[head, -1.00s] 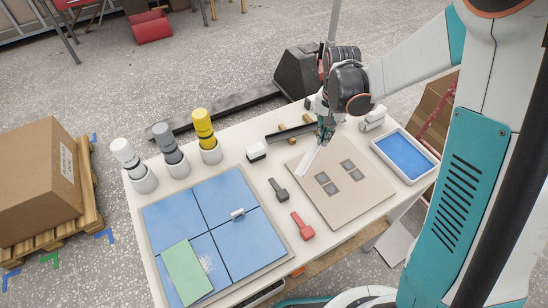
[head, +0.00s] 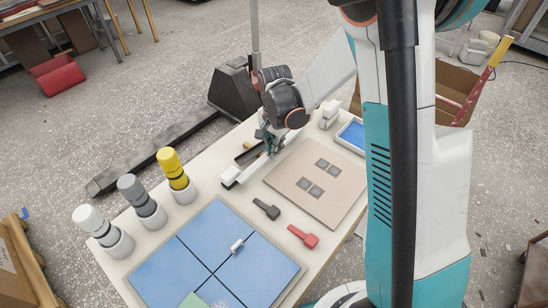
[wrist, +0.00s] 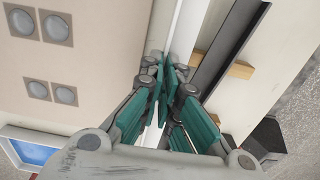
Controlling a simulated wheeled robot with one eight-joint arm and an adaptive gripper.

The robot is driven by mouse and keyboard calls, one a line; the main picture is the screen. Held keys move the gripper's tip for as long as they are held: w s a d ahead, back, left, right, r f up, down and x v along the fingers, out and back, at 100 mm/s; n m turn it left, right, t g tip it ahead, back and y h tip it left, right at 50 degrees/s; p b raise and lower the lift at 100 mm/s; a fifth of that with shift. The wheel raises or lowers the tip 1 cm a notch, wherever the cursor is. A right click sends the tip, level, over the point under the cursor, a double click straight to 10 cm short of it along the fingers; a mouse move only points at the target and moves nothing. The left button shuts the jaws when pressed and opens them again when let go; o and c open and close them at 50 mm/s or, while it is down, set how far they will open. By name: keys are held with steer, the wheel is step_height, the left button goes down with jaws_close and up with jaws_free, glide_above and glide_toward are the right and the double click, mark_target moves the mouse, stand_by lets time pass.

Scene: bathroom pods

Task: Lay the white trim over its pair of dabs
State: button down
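My gripper (head: 270,144) is shut on the white trim (head: 255,169), a long thin strip slanting down-left from the fingers. In the wrist view the trim (wrist: 188,28) passes between the fingertips (wrist: 166,72), which hide part of it. The trim is beside the left edge of the beige board (head: 288,172); I cannot tell its height above the table. The board bears two pairs of grey square patches with round dabs: a far pair (head: 328,167) and a near pair (head: 310,187). In the wrist view, dabs (wrist: 42,92) show left of the gripper.
A dark bar (wrist: 228,48) on wooden blocks (wrist: 240,69) lies close beside the trim. A white block (head: 230,177) is near the trim's end. Black (head: 266,209) and red (head: 303,237) tools, blue tiles (head: 215,250), several bottles (head: 172,168) and a blue tray (head: 351,133) share the table.

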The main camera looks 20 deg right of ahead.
steer(key=shift+f+b, duration=0.4)
steer(key=shift+f, duration=1.2)
steer(key=shift+f, duration=0.15)
steer(key=c, duration=2.1)
jaws_free()
